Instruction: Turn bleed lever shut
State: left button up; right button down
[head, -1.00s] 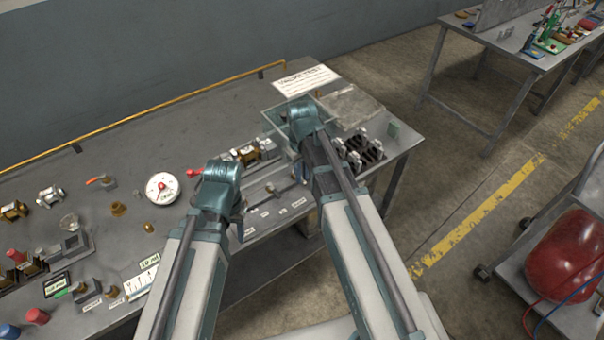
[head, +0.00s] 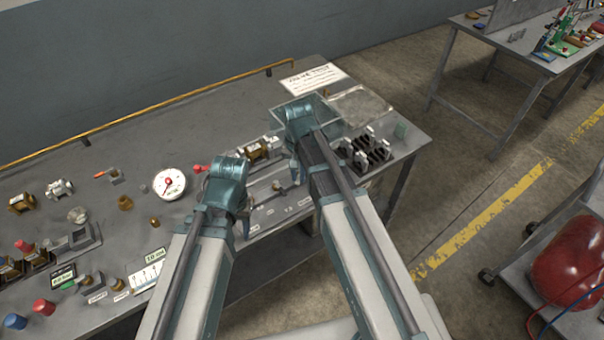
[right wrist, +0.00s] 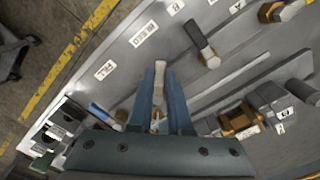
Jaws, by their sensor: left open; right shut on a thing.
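The bleed lever (right wrist: 160,68) shows as a pale bar between the blue fingers of my right gripper (right wrist: 161,95) in the right wrist view. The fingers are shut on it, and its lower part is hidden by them. The "BLEED" label (right wrist: 143,34) lies flat on the panel just beyond the fingertips. In the head view my right gripper (head: 296,168) is low over the bench, partly hidden by its own arm. My left gripper (head: 244,222) is open over the bench's front edge, left of the right one; its fingers show only in part.
A "FILL" label (right wrist: 105,70) lies beside the bleed label. A dark-handled lever (right wrist: 200,40) stands nearby. On the bench are a round gauge (head: 169,184), a clear tray (head: 306,112) and a black rack (head: 364,152). The back left of the bench is clear.

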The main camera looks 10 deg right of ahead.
jog(key=m, duration=0.2)
jog(key=w+a+m, duration=0.1)
jog(key=m, duration=0.1)
jog(key=shift+a+m, duration=0.2)
jog(key=shift+m, duration=0.1)
jog(key=shift+w+a+m, duration=0.2)
jog(key=shift+w+m, duration=0.15)
jog(key=shift+m, duration=0.7)
jog(key=shift+w+a+m, duration=0.15)
jog(key=shift+w+m, duration=0.15)
jog(key=shift+m, duration=0.75)
jog(key=c, duration=0.8)
grip_release()
jog(key=shift+c, duration=0.2)
pick_arm(q)
jog(key=shift+r, duration=0.15)
pick_arm(e)
jog(key=shift+r, duration=0.15)
pick_arm(q)
notch_tip(320, 180, up, 14)
jog(key=p, duration=1.4)
jog(key=shift+f, duration=0.2)
pick_arm(e)
notch_tip(320, 180, up, 14)
jog(key=shift+f, duration=0.2)
